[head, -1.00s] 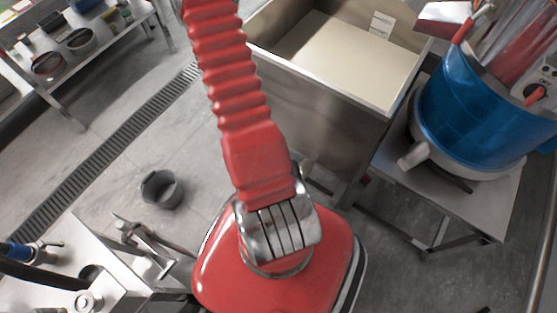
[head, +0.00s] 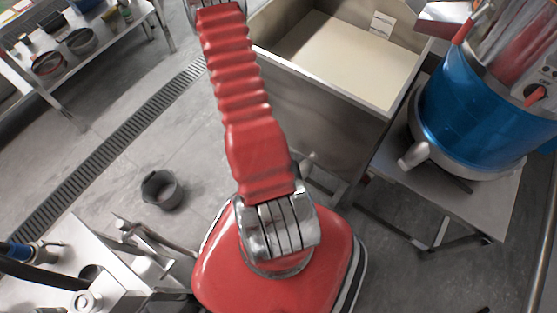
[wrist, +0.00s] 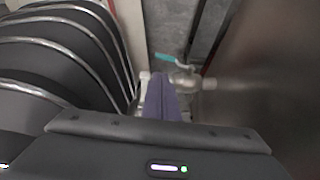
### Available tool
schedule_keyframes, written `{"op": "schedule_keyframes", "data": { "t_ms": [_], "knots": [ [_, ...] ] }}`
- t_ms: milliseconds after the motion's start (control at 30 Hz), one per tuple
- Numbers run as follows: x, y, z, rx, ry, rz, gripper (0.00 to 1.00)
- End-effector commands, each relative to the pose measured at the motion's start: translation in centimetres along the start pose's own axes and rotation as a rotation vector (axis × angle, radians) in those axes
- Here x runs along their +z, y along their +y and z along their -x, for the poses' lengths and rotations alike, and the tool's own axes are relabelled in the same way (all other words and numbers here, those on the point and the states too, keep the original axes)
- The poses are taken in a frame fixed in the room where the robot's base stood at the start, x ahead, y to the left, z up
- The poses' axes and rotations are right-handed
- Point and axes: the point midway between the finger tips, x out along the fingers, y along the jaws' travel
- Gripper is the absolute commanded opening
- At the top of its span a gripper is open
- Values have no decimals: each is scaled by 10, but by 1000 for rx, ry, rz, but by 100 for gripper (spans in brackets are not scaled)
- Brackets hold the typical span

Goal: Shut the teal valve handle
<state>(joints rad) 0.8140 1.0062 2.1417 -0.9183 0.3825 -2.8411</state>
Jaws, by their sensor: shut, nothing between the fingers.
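The teal valve handle (wrist: 173,60) shows in the wrist view, above the middle of the picture. It sits on a pale metal valve (wrist: 186,78) with a pipe stub pointing right. My gripper (wrist: 163,78) is shut and empty, its purple-grey fingers together. In the picture the fingertips are just below the handle and overlap the left part of the valve. I cannot tell whether they touch it. In the head view I cannot make out the handle, and my gripper is out of the picture.
In the wrist view, dark ribbed hoops (wrist: 60,50) fill the left and a brown metal wall (wrist: 270,70) the right. In the head view, a steel basin (head: 330,110) stands beside my arm, a blue machine (head: 465,120) at right, and a grey bucket (head: 162,190) on the floor.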

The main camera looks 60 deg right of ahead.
Motion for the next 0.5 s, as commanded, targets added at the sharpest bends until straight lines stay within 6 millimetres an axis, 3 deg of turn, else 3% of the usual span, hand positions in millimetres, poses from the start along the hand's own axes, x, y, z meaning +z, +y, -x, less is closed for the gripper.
{"op": "schedule_keyframes", "data": {
  "t_ms": [500],
  "knots": [
    [-1,0,-60,2,1,-1,0]
  ]
}}
